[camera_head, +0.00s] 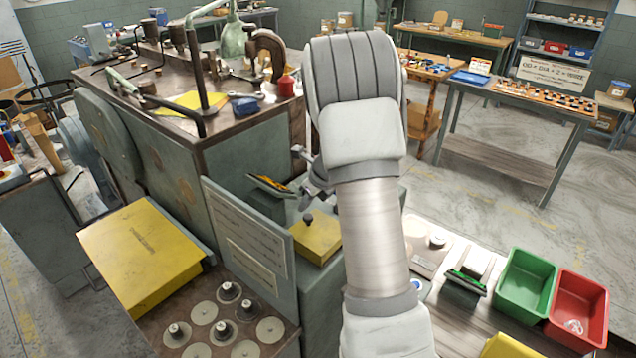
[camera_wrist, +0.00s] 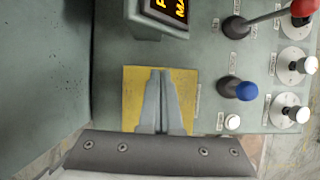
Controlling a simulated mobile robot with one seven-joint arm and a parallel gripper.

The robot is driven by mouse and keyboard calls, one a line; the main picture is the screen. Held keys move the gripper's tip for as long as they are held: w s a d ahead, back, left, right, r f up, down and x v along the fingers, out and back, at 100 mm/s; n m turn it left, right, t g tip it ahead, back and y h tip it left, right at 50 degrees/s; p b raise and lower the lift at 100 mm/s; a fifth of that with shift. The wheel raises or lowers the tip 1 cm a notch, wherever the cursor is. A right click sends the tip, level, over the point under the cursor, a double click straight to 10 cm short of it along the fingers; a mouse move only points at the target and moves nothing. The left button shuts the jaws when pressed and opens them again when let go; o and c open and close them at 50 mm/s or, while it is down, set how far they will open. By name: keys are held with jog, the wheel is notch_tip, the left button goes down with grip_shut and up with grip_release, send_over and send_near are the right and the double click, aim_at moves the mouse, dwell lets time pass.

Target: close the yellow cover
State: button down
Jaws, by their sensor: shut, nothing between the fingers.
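A small yellow cover (camera_head: 318,240) lies on the grey-green machine, below a tilted display and partly behind my arm. In the wrist view a yellow square (camera_wrist: 131,100) lies flat-looking behind my fingers. My gripper (camera_wrist: 160,73) is shut and empty, its fingertips over the yellow square; I cannot tell whether they touch it. In the head view my arm mostly hides the gripper. A larger yellow panel (camera_head: 140,255) sits slightly tilted at the left. I cannot tell from the pictures which yellow piece is the task's cover.
The display (camera_wrist: 168,8) stands close beyond the fingers. A blue knob (camera_wrist: 240,90) and several white-topped knobs are at the right. A grey sign plate (camera_head: 250,240) stands left of the small yellow piece. Green (camera_head: 526,283) and red (camera_head: 578,310) bins are at the right.

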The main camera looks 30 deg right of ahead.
jog(key=v, duration=1.5)
jog(key=shift+s+r, duration=0.2)
jog(key=shift+r, duration=0.05)
jog(key=s+a+r+n+b, duration=0.3)
jog(key=s+a+r+n, duration=0.1)
jog(key=s+a+n, duration=0.75)
jog(key=s+a+f+n+h+b, duration=0.1)
jog(key=s+a+n, duration=0.2)
jog(key=s+n, duration=0.3)
jog(key=s+a+f+n+b, duration=0.1)
jog(key=s+a+n, duration=0.2)
jog(key=s+n, duration=0.4)
jog(key=n, duration=0.7)
jog(key=shift+a+t+h+b, duration=0.3)
jog(key=shift+h+b, duration=0.1)
jog(key=shift+s+d+f, duration=0.1)
